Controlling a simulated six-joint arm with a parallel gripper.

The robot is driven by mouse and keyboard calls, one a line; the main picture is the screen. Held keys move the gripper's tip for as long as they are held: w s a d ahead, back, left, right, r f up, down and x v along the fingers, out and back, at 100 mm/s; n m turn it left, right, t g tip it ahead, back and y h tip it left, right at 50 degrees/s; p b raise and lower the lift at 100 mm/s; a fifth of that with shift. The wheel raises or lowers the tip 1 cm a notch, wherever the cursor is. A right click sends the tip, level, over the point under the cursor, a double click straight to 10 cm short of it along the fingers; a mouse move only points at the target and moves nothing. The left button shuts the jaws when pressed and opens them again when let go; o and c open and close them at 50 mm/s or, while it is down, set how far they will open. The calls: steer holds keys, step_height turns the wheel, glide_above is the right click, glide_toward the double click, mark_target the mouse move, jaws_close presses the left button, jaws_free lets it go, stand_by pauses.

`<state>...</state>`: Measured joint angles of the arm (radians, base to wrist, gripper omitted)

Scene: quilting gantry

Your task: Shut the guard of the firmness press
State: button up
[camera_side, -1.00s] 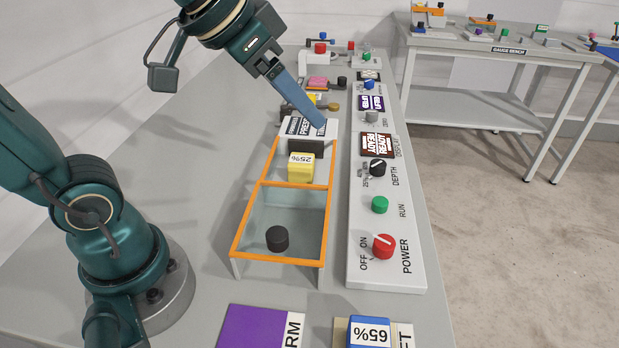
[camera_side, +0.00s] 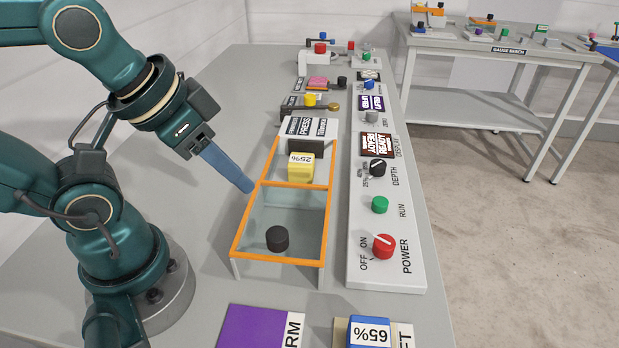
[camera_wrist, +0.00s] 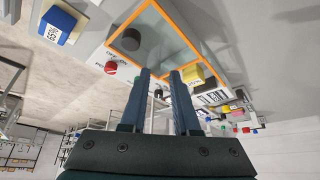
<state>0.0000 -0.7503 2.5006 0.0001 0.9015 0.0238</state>
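The firmness press (camera_side: 306,128) is a white-labelled unit with a dark block below its label. A yellow block marked 25% (camera_side: 301,167) sits in front of it, inside the rear part of an orange frame. The guard (camera_side: 290,212) is a clear, orange-edged panel over the front part of the frame, nearer the camera and away from the press. A black knob (camera_side: 277,238) stands on it; it also shows in the wrist view (camera_wrist: 130,39). My gripper (camera_side: 248,187) is at the guard's left rear corner; contact cannot be told. In the wrist view its two fingers (camera_wrist: 160,74) are apart and empty.
Right of the press is a white control panel (camera_side: 386,270) with a red power knob, green run button and black depth knob. A purple card (camera_side: 257,328) and a blue 65% block (camera_side: 369,331) lie in front. More devices stand behind. The bench left of the guard is clear.

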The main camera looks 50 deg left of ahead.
steer(key=shift+s+f+m, duration=0.1)
steer(key=shift+s+m, duration=0.05)
steer(key=shift+m, duration=0.45)
jaws_close()
steer(key=s+d+r+m+g+y, duration=0.1)
steer(key=s+d+m+g, duration=0.3)
steer(key=m, duration=1)
steer(key=s+d+r+m+t+y, duration=0.1)
steer(key=d+m, duration=0.6)
steer(key=m, duration=0.7)
steer(key=w+a+f, duration=0.4)
steer(key=w+f, duration=0.1)
steer(key=f, duration=0.4)
steer(key=shift+f+h, duration=0.2)
steer(key=shift+h, duration=0.1)
